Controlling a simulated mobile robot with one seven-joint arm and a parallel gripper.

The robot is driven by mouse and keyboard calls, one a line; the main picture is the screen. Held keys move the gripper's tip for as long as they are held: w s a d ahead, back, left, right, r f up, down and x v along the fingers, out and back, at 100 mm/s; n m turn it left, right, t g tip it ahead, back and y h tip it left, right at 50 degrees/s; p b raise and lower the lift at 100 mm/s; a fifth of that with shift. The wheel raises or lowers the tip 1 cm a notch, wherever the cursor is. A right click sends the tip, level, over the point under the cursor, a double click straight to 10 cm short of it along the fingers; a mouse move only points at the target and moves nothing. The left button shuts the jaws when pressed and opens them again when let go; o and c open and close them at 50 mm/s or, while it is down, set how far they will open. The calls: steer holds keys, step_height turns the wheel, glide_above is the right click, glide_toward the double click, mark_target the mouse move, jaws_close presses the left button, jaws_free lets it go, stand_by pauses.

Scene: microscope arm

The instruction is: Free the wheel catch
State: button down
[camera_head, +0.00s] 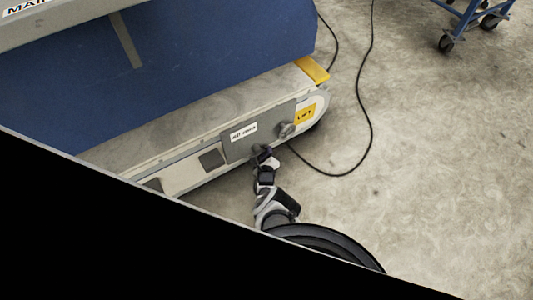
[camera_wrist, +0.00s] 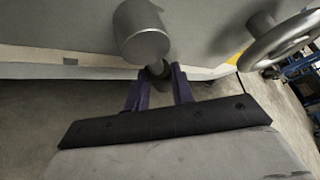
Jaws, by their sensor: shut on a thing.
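A grey metal cylinder knob (camera_wrist: 144,36), which looks like the wheel catch, stands out from the grey panel in the wrist view. A small dark rounded piece (camera_wrist: 158,70) shows just below it. My gripper (camera_wrist: 160,74) has its purple fingers closed on this dark piece; whether it joins the knob is not clear. A metal handwheel (camera_wrist: 285,40) is at the right of the wrist view. In the head view the handwheel (camera_head: 287,129) sits on the panel's right part, and my gripper (camera_head: 262,155) is at the panel's lower edge, hiding the knob.
The panel (camera_head: 236,146) is on a long low base with a yellow label (camera_head: 305,114) and rounded right end. A blue body (camera_head: 210,60) rises behind. A black cable (camera_head: 368,120) crosses the floor. A blue wheeled cart (camera_head: 470,18) stands top right. The floor right is mostly clear.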

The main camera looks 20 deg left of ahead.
steer(key=shift+a, duration=0.1)
steer(key=shift+p, duration=0.3)
steer(key=shift+s+f+m+g, duration=0.2)
steer(key=shift+m+g, duration=0.2)
steer(key=c, duration=1.2)
jaws_free()
steer(key=shift+s, duration=0.1)
